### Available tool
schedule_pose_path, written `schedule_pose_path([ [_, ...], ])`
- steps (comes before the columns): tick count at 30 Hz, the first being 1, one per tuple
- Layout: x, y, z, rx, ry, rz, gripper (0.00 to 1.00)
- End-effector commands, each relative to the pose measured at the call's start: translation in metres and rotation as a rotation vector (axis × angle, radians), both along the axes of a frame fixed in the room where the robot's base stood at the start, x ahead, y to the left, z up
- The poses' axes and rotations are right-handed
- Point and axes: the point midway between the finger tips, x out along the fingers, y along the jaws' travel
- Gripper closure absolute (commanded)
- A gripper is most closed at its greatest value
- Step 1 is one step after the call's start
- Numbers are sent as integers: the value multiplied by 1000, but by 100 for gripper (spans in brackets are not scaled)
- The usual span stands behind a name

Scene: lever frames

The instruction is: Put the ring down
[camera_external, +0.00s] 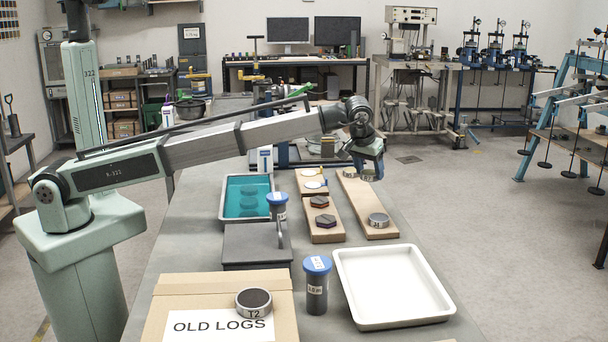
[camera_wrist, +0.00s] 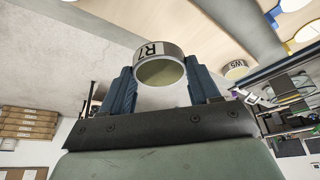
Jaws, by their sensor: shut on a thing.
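My gripper (camera_external: 366,170) hangs above the far part of a long wooden board (camera_external: 361,199). In the wrist view, the two blue fingers of my gripper (camera_wrist: 160,82) are shut on a metal ring (camera_wrist: 160,70) with a white label that seems to begin with R. The ring is held in the air; it is hard to make out in the external view. A ring marked W5 (camera_wrist: 235,69) lies on a wooden surface nearby. Another labelled ring (camera_external: 378,220) lies on the near end of the long board. A ring marked T2 (camera_external: 254,303) sits on the cardboard box.
An empty white tray (camera_external: 441,302) stands at the right front. A teal-filled tray (camera_external: 229,207), a dark grey box (camera_external: 250,246), blue-lidded jars (camera_external: 317,288) and the OLD LOGS box (camera_external: 175,287) are to the left. A shorter board (camera_external: 325,234) holds dark hexagonal pieces.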

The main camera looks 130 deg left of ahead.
Motion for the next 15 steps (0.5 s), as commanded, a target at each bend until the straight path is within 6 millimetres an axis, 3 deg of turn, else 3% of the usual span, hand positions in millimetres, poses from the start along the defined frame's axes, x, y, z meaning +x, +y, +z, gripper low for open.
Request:
schedule_pose_path([
  [3, 0, 0, 10, 1, -1, 0, 76],
  [10, 4, -4, 14, 0, 0, -6, 76],
  [15, 29, -30, 14, 0, 0, -47, 76],
])
